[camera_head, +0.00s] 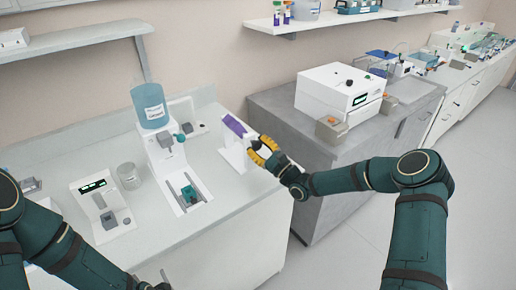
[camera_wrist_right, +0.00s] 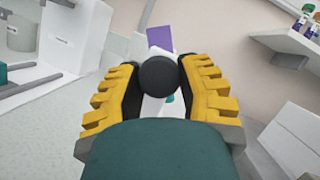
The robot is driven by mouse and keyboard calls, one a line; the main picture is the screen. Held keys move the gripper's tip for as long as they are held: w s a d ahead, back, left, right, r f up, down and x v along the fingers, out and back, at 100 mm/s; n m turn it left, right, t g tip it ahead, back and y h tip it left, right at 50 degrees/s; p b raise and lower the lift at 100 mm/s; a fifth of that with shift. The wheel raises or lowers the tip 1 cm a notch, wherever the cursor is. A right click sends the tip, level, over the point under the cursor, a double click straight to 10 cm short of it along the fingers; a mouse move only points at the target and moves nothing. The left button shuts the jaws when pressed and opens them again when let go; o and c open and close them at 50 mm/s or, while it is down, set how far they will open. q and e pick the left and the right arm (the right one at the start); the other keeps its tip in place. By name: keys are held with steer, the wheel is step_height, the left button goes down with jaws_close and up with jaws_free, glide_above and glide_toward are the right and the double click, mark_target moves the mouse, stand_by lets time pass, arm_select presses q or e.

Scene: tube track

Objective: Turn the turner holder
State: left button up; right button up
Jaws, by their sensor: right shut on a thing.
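The turner holder appears to be the white upright device (camera_head: 231,148) with a purple panel (camera_head: 236,126), at the right end of the white bench. My right gripper (camera_head: 262,150) is at its right side, with yellow fingers. In the right wrist view my right gripper (camera_wrist_right: 158,80) is shut on a round black knob (camera_wrist_right: 158,74), one finger on each side. The purple panel (camera_wrist_right: 160,38) shows just beyond the knob. The gripper hides much of the white body behind.
A dispenser with a blue bottle (camera_head: 150,104) stands left of the holder. A clear beaker (camera_head: 129,175) and a small white instrument (camera_head: 101,206) are further left. A grey counter (camera_head: 285,116) with a white machine (camera_head: 336,92) is at the right. The front right of the bench is clear.

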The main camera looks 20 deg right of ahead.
steer(key=shift+r+m, duration=0.1)
steer(key=shift+m, duration=0.2)
stand_by(0.4)
steer(key=o, duration=1.2)
steer(key=shift+c, duration=0.2)
steer(key=v, duration=1.2)
steer(key=shift+a, duration=0.15)
